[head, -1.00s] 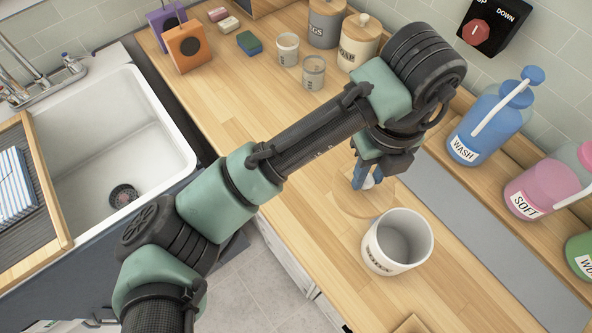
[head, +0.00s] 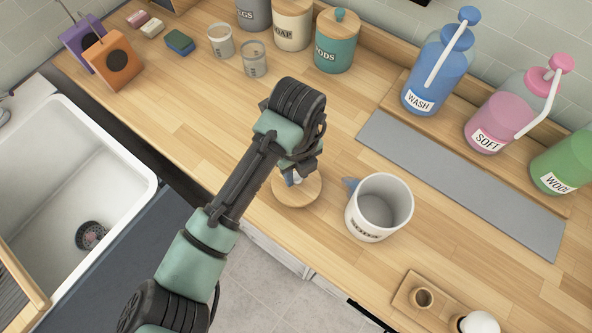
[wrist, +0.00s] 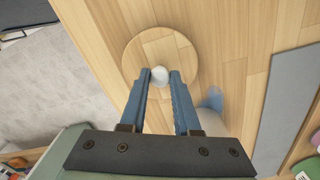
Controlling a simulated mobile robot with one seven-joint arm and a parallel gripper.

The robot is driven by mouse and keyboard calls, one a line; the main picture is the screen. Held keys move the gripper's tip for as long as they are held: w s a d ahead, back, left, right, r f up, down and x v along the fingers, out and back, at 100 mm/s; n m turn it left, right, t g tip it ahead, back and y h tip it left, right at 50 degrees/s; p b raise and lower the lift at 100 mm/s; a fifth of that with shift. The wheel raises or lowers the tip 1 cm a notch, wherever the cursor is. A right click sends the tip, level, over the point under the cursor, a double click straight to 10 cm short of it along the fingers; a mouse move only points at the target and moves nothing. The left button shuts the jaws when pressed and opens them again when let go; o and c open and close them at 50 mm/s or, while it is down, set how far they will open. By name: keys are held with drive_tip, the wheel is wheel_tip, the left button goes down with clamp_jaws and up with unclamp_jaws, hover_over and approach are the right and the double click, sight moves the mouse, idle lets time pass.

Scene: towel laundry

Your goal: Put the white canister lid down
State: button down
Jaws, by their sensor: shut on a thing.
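The canister lid is a round wooden disc (head: 297,190) with a small white knob (wrist: 160,75). My gripper (wrist: 160,78) has its blue fingers shut on the knob, one on each side. In the head view the lid is at or just above the counter near its front edge, left of the open white canister (head: 378,207). I cannot tell whether the lid touches the counter. My arm hides part of the lid and most of the fingers in the head view. The white canister stands upright without a lid, and dark lettering shows on its front.
A grey mat (head: 460,185) lies behind the canister. WASH (head: 432,75), SOFT (head: 497,120) and green (head: 562,165) bottles stand at the back right. A teal canister (head: 335,45) stands at the back. A wooden holder (head: 422,297) is at the front right. Bare counter lies left of the arm.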

drive_tip(key=shift+f, duration=0.5)
drive_tip(key=shift+f, duration=0.1)
drive_tip(key=c, duration=0.6)
unclamp_jaws()
drive_tip(key=shift+c, duration=0.2)
